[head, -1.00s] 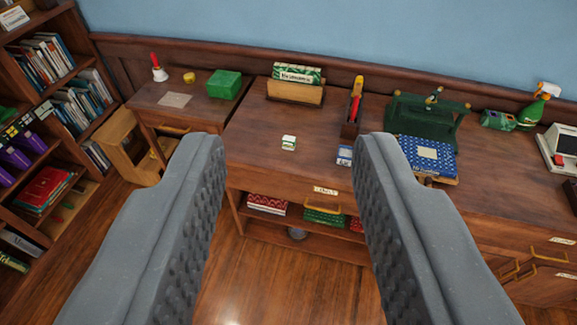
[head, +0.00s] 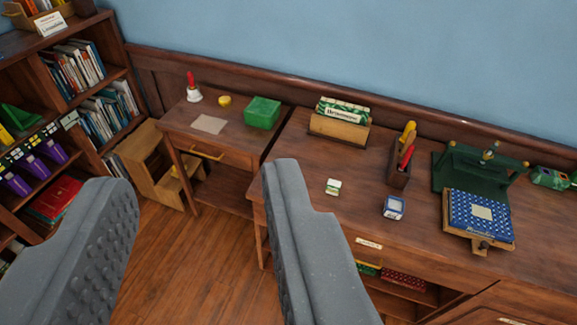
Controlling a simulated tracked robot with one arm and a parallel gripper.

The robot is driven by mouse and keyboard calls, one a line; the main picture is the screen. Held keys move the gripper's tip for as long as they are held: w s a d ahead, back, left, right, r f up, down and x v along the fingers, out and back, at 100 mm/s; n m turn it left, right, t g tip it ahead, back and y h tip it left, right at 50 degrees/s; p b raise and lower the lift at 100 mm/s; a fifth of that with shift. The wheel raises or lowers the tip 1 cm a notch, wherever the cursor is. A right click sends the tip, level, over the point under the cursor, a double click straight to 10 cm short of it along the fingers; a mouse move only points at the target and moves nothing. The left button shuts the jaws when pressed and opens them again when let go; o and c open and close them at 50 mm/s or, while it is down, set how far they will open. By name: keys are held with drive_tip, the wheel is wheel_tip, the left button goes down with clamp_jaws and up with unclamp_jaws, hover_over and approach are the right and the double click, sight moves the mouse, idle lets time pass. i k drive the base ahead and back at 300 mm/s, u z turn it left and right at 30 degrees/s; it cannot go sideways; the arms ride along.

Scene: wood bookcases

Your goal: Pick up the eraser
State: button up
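A small white block with a green band (head: 333,187) lies on the wooden desk top, near its front edge. A small blue and white block (head: 393,207) lies to its right. Either could be the eraser; their labels are too small to read. My gripper (head: 198,180) is open and empty, with its two grey ridged fingers wide apart in the lower left of the view. Both blocks appear to the right of the right finger, outside the gap between the fingers.
A pencil holder (head: 400,170), a card box (head: 340,125) and a green stand (head: 470,170) with a blue patterned book (head: 482,218) stand on the desk. A lower side table (head: 215,110) bears a bell (head: 193,88) and a green box (head: 262,113). A bookcase (head: 105,85) is at left.

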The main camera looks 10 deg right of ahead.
sight(333, 186)
drive_tip(key=u, duration=0.05)
drive_tip(key=i, duration=1.55)
drive_tip(key=z, duration=0.5)
